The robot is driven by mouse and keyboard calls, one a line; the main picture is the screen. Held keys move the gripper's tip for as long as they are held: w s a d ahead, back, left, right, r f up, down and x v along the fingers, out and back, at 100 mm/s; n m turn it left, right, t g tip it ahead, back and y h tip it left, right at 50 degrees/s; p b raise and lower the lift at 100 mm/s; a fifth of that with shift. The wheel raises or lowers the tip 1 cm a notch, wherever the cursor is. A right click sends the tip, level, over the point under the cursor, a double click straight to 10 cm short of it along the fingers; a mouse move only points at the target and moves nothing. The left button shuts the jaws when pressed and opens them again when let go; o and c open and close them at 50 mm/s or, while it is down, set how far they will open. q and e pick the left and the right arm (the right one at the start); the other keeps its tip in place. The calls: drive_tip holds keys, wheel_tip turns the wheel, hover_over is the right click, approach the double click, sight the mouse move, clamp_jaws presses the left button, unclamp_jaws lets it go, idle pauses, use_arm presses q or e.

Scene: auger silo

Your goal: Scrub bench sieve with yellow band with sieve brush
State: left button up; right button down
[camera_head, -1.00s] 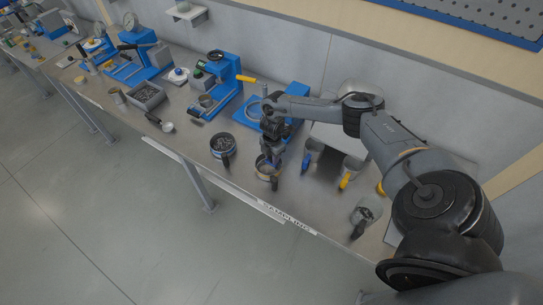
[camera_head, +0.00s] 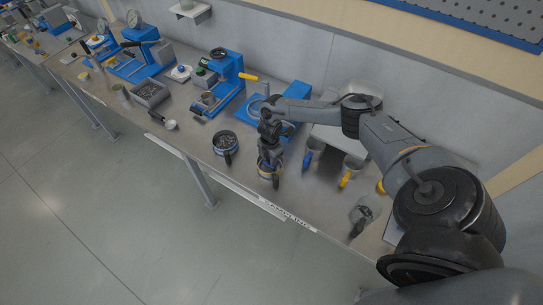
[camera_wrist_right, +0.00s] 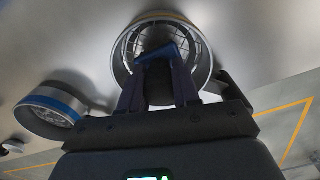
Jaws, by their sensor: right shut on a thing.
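The bench sieve with the yellow band (camera_head: 268,172) stands near the front edge of the bench. Its round rim also shows in the right wrist view (camera_wrist_right: 207,62). My right gripper (camera_head: 269,153) is right over it, pointing down. In the right wrist view its fingers (camera_wrist_right: 160,88) are shut on the sieve brush (camera_wrist_right: 166,53), of which a blue part and a dark part show. The brush is over or within the sieve ring; I cannot tell whether it touches the mesh. My left gripper is not in view.
A sieve with a blue band (camera_head: 225,144) stands just left, with dark grains in it. Scoops with blue (camera_head: 313,152) and yellow (camera_head: 347,176) handles stand to the right. A blue stand (camera_head: 249,109) is behind. Free bench lies right of the yellow-band sieve.

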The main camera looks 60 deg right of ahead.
drive_tip(key=shift+a+f, duration=0.1)
drive_tip(key=shift+a, duration=0.1)
drive_tip(key=shift+a+p, duration=0.7)
drive_tip(key=shift+a, duration=0.1)
drive_tip(key=shift+a+p, duration=0.3)
drive_tip(key=shift+a, duration=0.25)
drive_tip(key=shift+d, duration=0.1)
drive_tip(key=shift+d+b, duration=0.3)
drive_tip(key=shift+d, duration=0.15)
drive_tip(key=shift+d+b, duration=0.4)
drive_tip(key=shift+d, duration=0.55)
